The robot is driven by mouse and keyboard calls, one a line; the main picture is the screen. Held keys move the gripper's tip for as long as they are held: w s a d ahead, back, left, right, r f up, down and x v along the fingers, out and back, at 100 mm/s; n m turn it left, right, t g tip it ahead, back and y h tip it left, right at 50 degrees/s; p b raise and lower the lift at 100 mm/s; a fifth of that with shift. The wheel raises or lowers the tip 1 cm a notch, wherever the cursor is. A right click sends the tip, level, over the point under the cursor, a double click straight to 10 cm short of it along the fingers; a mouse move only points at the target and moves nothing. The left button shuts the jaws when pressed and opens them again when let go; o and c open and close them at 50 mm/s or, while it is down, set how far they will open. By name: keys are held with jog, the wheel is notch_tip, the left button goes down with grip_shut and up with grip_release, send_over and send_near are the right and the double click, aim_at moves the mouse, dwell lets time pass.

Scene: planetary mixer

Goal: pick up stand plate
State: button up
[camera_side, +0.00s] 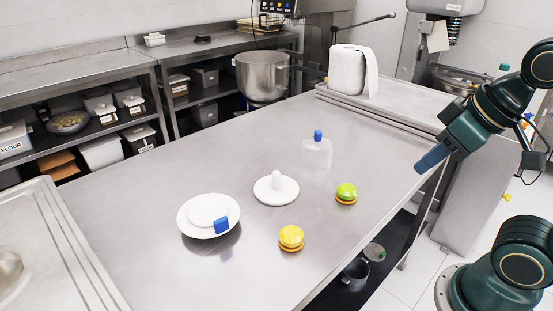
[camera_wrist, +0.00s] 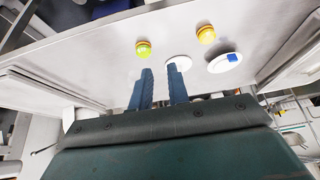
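A round white plate with an upright white post at its centre, which looks like the stand plate (camera_side: 274,197), lies on the steel table (camera_side: 150,200). In the wrist view this plate (camera_wrist: 179,60) shows just beyond the right finger, partly hidden by it. My gripper (camera_side: 427,163) hangs in the air off the table's right side, well apart from the plate. In the wrist view my gripper (camera_wrist: 160,69) has its two blue fingers apart with nothing between them.
A white dish (camera_side: 190,229) with a blue block (camera_side: 221,225) is left of the plate. A yellow round object (camera_side: 291,238) and a green-topped one (camera_side: 346,193) are nearby. Behind stand a clear blue-capped bottle (camera_side: 317,152) and a paper roll (camera_side: 347,71).

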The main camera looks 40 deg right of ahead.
jog(key=w+a+r+m+g+y, duration=0.1)
jog(key=w+a+r+m, duration=0.1)
jog(key=w+a+m, duration=0.4)
jog(key=w+a+r+m+g+y, duration=0.1)
jog(key=w+a+m+y, duration=0.15)
jog(key=w, duration=0.65)
jog(key=w+a+f+m+g, duration=0.1)
jog(key=w+a+f+m, duration=0.2)
jog(key=w+a+m, duration=0.1)
jog(key=w+a+f+m+g+y, duration=0.1)
jog(key=w+a+f+m+g, duration=0.1)
jog(key=w+a+f+m, duration=0.2)
jog(key=shift+w+a+f+m, duration=0.2)
jog(key=shift+w+a+m, duration=0.2)
jog(key=shift+w+m, duration=1.45)
jog(key=shift+w+n, duration=0.5)
jog(key=shift+n, duration=0.1)
send_over(226, 217)
jog(key=d, duration=0.2)
jog(key=shift+d+f, duration=0.1)
jog(key=shift+f, duration=3.9)
jog(key=shift+f, duration=0.1)
